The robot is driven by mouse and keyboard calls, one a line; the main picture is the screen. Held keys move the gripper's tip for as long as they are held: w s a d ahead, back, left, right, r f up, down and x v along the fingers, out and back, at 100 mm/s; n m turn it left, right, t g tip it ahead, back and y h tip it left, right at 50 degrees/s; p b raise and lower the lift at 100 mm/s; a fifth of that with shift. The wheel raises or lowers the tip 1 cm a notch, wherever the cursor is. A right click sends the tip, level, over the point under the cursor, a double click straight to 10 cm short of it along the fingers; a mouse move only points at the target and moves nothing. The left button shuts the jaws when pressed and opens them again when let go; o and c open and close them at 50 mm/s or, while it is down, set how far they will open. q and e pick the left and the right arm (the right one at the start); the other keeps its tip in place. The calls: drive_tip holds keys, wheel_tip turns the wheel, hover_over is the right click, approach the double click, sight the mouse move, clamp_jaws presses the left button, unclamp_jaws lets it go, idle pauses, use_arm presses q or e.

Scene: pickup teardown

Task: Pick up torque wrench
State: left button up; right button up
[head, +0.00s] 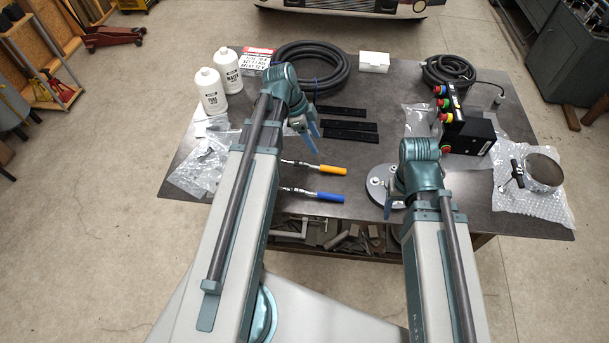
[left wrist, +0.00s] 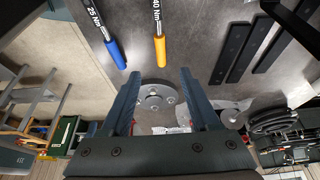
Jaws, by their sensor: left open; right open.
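Two torque wrenches lie side by side on the dark table, their shafts partly hidden behind my left arm in the head view. The yellow-handled wrench (head: 332,170) is farther back and the blue-handled wrench (head: 330,197) is nearer. In the left wrist view the blue handle (left wrist: 116,55) has "25 Nm" on its shaft, and the yellow handle (left wrist: 160,52) has a partly cut-off Nm marking. My left gripper (head: 310,132) is open and empty, above the table behind the wrenches. Its spread fingers (left wrist: 159,85) show below both handles. My right gripper (head: 388,200) is open beside a round grey flange (head: 376,184).
Flat black bars (head: 347,125) lie behind the wrenches, with a coiled hose (head: 313,62) beyond. White bottles (head: 210,91) and plastic bags (head: 200,165) are at left. A black control box (head: 468,130) and a metal ring on bubble wrap (head: 545,170) are at right.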

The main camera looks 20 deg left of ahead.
use_arm(q)
drive_tip(key=b, duration=0.8)
hover_over(331, 167)
drive_tip(key=s+a, duration=0.1)
drive_tip(key=a, duration=0.2)
wheel_tip(331, 167, down, 8)
drive_tip(key=shift+r, duration=0.25)
drive_tip(key=shift+d+f, duration=0.2)
drive_tip(key=shift+f, duration=0.1)
drive_tip(key=b+x, duration=0.4)
drive_tip(key=x, duration=0.1)
drive_tip(key=shift+w+d+b, duration=0.15)
drive_tip(key=shift+d+b, duration=0.05)
drive_tip(key=shift+b, duration=0.2)
drive_tip(key=shift+c, duration=0.2)
clamp_jaws()
